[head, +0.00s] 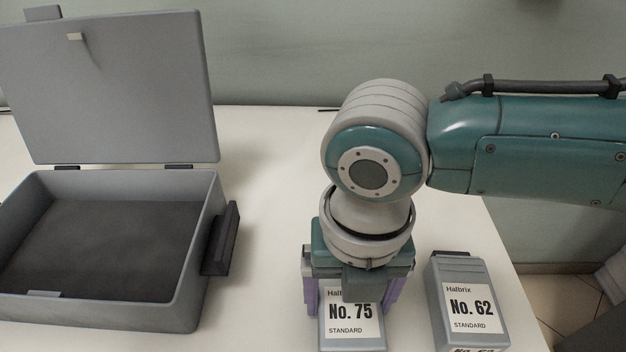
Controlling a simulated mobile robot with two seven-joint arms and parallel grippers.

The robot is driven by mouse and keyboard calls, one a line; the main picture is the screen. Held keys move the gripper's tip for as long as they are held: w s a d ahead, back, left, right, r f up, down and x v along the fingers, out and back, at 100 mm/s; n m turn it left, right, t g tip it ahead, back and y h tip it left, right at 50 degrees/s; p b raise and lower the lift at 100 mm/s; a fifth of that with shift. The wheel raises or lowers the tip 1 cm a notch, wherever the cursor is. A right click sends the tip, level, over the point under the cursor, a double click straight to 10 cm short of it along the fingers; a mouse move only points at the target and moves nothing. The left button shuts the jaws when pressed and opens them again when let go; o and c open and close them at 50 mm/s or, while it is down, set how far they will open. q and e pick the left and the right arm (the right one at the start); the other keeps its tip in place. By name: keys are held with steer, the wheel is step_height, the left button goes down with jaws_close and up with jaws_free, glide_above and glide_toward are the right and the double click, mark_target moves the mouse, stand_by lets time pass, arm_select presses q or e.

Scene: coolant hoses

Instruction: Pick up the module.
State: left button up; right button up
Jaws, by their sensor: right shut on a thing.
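A grey module labelled "Halbrix No. 75 STANDARD" (352,325) is at the lower middle of the head view, partly cut off by the bottom edge. My right gripper (353,297) is above it, with its purple fingers on the module's left and right sides, shut on it. The gripper body hides the module's top and part of its label. I cannot tell whether the module touches the table. A second grey module labelled "No. 62 STANDARD" (466,300) stands just to the right, apart from the first. My left gripper is not in view.
An open grey case (190,290) with a dark, empty floor stands on the left, its lid (110,90) raised at the back. A dark handle (224,240) sticks out from its right side. The pale table (265,240) is clear between case and gripper. The table's right edge is beyond No. 62.

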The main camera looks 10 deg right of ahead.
jaws_close()
steer(key=shift+r, duration=0.1)
